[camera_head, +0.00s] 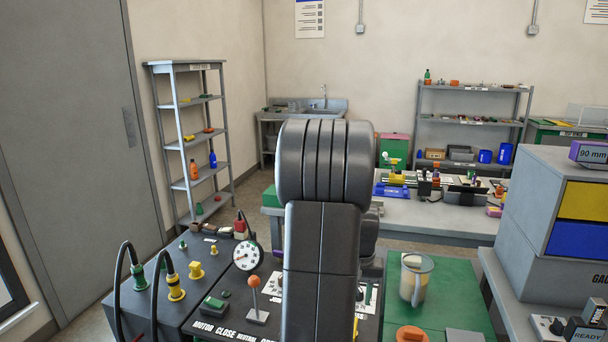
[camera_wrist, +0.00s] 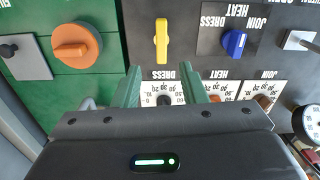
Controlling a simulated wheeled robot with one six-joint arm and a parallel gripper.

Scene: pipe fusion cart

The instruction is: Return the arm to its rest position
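My arm (camera_head: 322,225) stands in the middle of the head view, its dark links rising in front of the control panel. My gripper is hidden behind it there. In the wrist view my gripper (camera_wrist: 161,70) shows two green fingers set apart, with nothing held between them. They point at the panel, and a yellow lever (camera_wrist: 161,40) shows beyond the gap. A blue knob (camera_wrist: 234,42) is to its right and an orange knob (camera_wrist: 76,42) on green to its left.
The panel also carries a round gauge (camera_head: 247,254) and an orange-topped lever (camera_head: 255,292). A clear jug (camera_head: 414,279) stands on the green top right of my arm. A grey cabinet (camera_head: 552,225) is at the right. A shelf rack (camera_head: 185,140) stands at the left.

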